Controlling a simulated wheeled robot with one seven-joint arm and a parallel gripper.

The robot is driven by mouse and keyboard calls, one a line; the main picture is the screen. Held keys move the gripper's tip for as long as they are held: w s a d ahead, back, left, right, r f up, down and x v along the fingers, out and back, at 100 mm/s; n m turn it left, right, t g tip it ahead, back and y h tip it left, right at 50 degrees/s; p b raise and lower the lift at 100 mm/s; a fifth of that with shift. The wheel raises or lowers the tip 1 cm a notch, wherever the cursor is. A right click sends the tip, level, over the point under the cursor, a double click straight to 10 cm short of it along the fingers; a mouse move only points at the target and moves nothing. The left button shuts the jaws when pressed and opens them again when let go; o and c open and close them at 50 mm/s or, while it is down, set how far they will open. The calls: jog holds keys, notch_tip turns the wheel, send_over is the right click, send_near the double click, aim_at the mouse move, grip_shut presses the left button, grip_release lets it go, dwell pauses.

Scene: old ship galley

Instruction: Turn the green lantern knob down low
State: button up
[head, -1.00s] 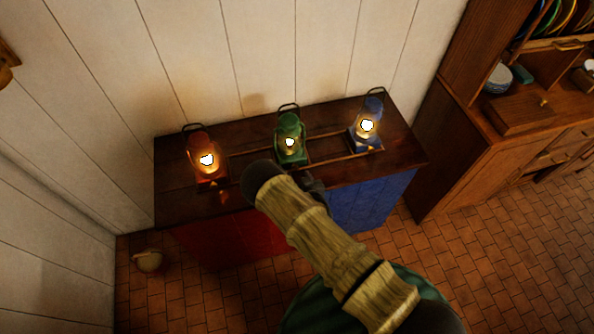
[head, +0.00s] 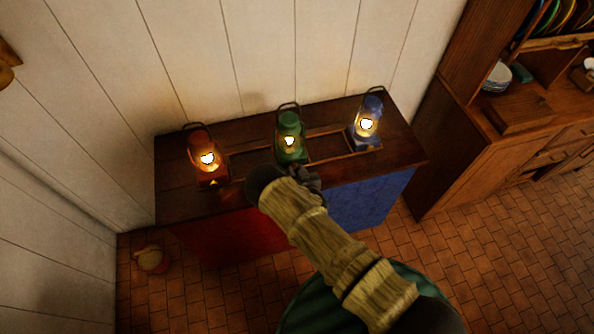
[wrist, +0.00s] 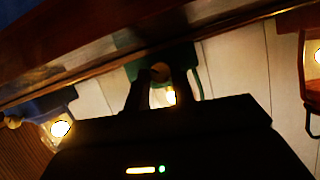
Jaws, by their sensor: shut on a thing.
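The green lantern (head: 290,148) stands upright and lit in the middle of a dark wooden counter, with a small bright flame. In the wrist view, which looks upside down, its green body (wrist: 125,40) is partly hidden behind my gripper. Its round brownish knob (wrist: 160,71) shows between the fingertips. My gripper (wrist: 158,80) is shut on this knob. In the head view my gripper (head: 308,180) is at the lantern's front, and my arm hides the knob.
A lit red lantern (head: 202,142) stands to the left and a lit blue lantern (head: 372,107) to the right on the counter (head: 175,202). A wooden dresser (head: 470,150) stands at the right. A round object (head: 150,260) lies on the tiled floor at left.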

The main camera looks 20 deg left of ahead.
jog(key=shift+f+n+b, duration=0.1)
jog(key=shift+n+b, duration=0.2)
jog(key=shift+b, duration=0.3)
jog(key=n+b, duration=0.1)
jog(key=b, duration=0.1)
jog(key=n+t+h+b, duration=0.1)
jog(key=b, duration=0.1)
jog(key=shift+s+a+f+h, duration=0.1)
jog(key=shift+a+h, duration=0.1)
jog(key=shift+h, duration=0.1)
jog(key=shift+n+t+h+b, duration=0.3)
jog(key=shift+n+b, duration=0.2)
jog(key=shift+b, duration=0.35)
jog(key=shift+r, duration=0.2)
jog(key=o, duration=1)
